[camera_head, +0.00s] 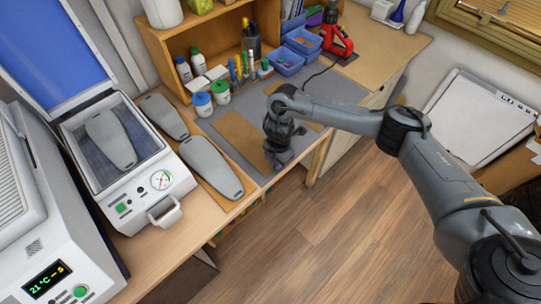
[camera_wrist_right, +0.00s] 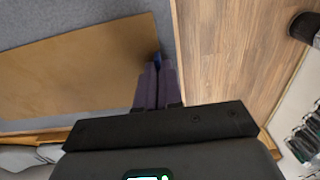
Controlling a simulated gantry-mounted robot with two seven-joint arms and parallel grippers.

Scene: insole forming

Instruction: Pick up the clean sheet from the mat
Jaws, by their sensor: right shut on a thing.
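Tan sheets lie on the grey mat (camera_head: 345,88); one tan sheet (camera_head: 237,135) is left of my right gripper (camera_head: 277,164), and a tan piece (camera_head: 308,112) shows behind my right arm. In the right wrist view a large flat tan sheet (camera_wrist_right: 80,68) lies on the mat (camera_wrist_right: 60,18), and my right gripper (camera_wrist_right: 157,68) is shut on its edge near a corner. The purple fingers hide the pinched part. The sheet looks flat, and I cannot tell whether it is lifted. My left gripper is not in view.
Grey insole shapes (camera_head: 210,165) lie on the left bench beside a press (camera_head: 150,192) with its blue lid (camera_head: 55,45) open. Two jars (camera_head: 203,104), a pen row, blue bins (camera_head: 286,61) and a red tool (camera_head: 337,42) stand behind the mat. Open floor (camera_head: 335,200) lies in front.

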